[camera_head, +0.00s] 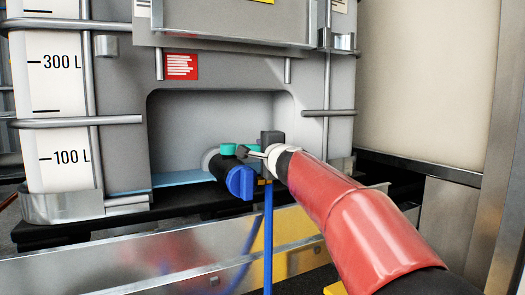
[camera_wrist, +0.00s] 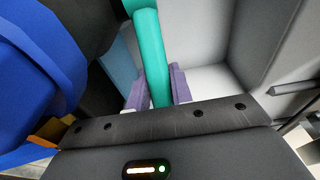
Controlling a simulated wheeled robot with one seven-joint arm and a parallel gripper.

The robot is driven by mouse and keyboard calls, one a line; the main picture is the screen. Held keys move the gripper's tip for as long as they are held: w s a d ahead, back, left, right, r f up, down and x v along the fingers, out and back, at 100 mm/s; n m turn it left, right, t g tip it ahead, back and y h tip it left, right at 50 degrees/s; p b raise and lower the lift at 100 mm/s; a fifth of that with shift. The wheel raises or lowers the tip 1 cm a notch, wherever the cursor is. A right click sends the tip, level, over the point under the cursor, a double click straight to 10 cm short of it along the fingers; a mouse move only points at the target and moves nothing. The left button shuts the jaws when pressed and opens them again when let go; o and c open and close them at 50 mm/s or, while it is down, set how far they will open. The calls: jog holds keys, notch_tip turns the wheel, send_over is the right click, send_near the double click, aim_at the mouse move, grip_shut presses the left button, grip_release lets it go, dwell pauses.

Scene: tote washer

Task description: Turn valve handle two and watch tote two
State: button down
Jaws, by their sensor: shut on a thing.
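A teal valve handle (camera_head: 229,149) sits on top of a black valve body with a blue cap (camera_head: 240,181), in the recess at the foot of a grey tank. My gripper (camera_head: 256,153) reaches in from the right at the handle's right end. In the wrist view my gripper (camera_wrist: 158,92) has its two purple fingertips on either side of the teal handle (camera_wrist: 150,45), shut on it. The blue cap (camera_wrist: 40,60) fills the left of that view. The tank (camera_head: 225,60) may be the tote; no number shows on it or on the handle.
Level strips (camera_head: 57,110) marked 300 L and 100 L run down the tank's left. A metal bar (camera_head: 130,122) crosses its front. A blue hose (camera_head: 268,235) hangs below the valve. A metal rail (camera_head: 110,265) runs in front, and a steel post (camera_head: 445,225) stands at right.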

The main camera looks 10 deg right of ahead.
jog(key=c, duration=1.2)
grip_release()
jog(key=shift+c, duration=0.2)
jog(key=s+d+b, duration=0.1)
jog(key=s, duration=0.6)
jog(key=shift+s+d+b, duration=0.25)
jog(key=shift+s+b, duration=0.05)
